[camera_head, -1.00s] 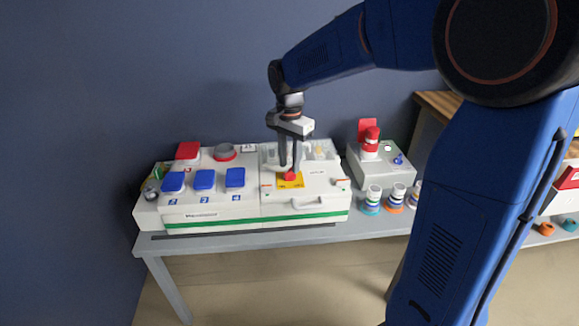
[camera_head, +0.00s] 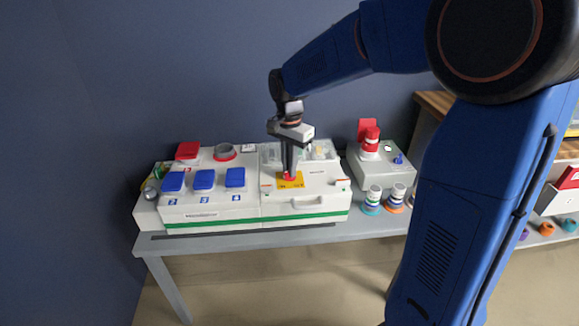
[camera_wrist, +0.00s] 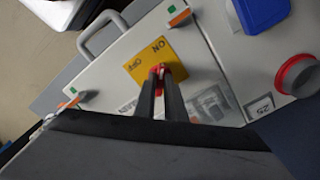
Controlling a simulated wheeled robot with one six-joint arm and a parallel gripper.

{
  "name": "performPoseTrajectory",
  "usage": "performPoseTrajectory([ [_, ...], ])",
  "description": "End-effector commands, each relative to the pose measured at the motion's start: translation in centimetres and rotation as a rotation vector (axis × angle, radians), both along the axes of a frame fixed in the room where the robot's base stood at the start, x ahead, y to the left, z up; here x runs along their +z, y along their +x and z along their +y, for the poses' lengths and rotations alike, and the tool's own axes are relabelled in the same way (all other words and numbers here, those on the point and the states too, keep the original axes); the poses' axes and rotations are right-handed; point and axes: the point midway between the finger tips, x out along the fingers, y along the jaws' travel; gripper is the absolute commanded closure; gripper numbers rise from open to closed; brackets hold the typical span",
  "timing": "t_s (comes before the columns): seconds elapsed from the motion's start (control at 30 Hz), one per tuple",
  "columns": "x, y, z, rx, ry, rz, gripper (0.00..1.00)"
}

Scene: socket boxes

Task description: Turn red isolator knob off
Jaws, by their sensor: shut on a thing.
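The red isolator knob (camera_wrist: 160,70) sits on a yellow plate (camera_wrist: 178,51) marked ON and OFF, on the white socket box (camera_head: 285,216). In the head view the yellow plate (camera_head: 297,180) shows on the box top, and the red knob (camera_head: 289,176) is partly covered by the fingers. My gripper (camera_head: 289,172) points straight down at the knob. In the wrist view my gripper (camera_wrist: 160,75) has both fingertips shut on the knob, which is mostly hidden between them. Which way the knob points I cannot tell.
Blue socket covers (camera_head: 204,179), a red cover (camera_head: 188,151) and a grey round socket with a red ring (camera_head: 225,152) lie left of the knob. A grey box with a red plug (camera_head: 370,140) and several banded plugs (camera_head: 372,200) stand to the right on the bench (camera_head: 240,243).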

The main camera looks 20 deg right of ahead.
Motion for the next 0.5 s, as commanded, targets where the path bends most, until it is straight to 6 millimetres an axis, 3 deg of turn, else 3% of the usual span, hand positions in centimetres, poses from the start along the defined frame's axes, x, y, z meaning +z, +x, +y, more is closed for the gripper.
performPoseTrajectory([
  [0.27,0.03,0.01,0.01,0.117,0.000,0.000,1.00],
  [0.5,0.04,0.02,0.01,0.321,0.001,-0.001,1.00],
])
